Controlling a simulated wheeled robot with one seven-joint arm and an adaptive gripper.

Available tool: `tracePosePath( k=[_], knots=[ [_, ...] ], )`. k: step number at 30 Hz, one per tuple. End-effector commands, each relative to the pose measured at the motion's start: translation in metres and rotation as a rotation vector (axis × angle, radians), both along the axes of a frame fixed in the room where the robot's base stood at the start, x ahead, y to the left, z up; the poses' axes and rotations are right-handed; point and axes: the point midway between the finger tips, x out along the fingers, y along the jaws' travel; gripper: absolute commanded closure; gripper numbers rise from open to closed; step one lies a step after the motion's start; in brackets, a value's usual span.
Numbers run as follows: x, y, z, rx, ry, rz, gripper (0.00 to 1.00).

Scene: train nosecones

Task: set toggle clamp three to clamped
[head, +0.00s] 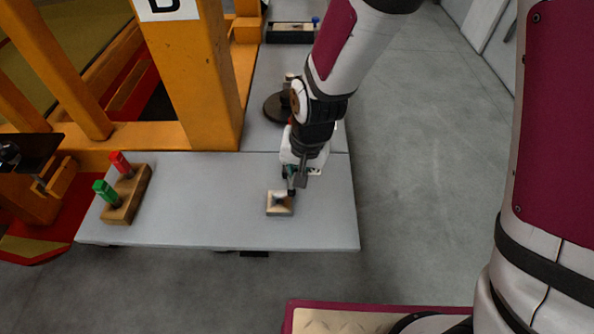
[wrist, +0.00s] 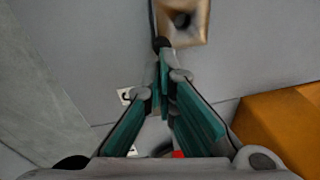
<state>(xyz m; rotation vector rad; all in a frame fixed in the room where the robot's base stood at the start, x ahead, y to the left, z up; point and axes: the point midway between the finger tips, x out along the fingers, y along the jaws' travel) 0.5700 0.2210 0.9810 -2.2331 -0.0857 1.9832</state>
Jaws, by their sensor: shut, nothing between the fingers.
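My gripper (head: 291,188) is shut and empty, pointing down over the grey table. In the wrist view its teal fingers (wrist: 165,62) meet just beside a small square tan block with a dark round centre (wrist: 186,30). The same block (head: 280,208) lies just below the fingertips in the head view; I cannot tell whether they touch. A small white label (wrist: 126,95) with a partly hidden dark mark lies beside the fingers. A red piece (wrist: 178,154) shows behind them, perhaps part of a clamp. No toggle clamp can be made out clearly, so its position cannot be told.
The grey table (head: 210,225) is mostly clear at the front. A wooden block (head: 124,205) with red and green upright pieces stands at left. An orange post (head: 195,85) rises behind. A dark round base (head: 278,107) and black tray (head: 290,38) lie farther back.

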Motion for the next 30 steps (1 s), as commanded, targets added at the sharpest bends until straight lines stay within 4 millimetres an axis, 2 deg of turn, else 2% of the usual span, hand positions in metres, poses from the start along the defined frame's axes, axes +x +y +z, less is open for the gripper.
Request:
tracePosePath(
  k=[14, 17, 23, 30],
  knots=[
    [0.004, -0.001, 0.003, 0.002, -0.008, -0.006, 1.00],
    [0.003, -0.002, 0.011, 0.003, -0.010, -0.005, 1.00],
    [-0.002, -0.006, 0.044, 0.003, -0.008, -0.005, 1.00],
    [-0.029, -0.014, 0.074, 0.003, -0.009, -0.001, 1.00]
  ],
)
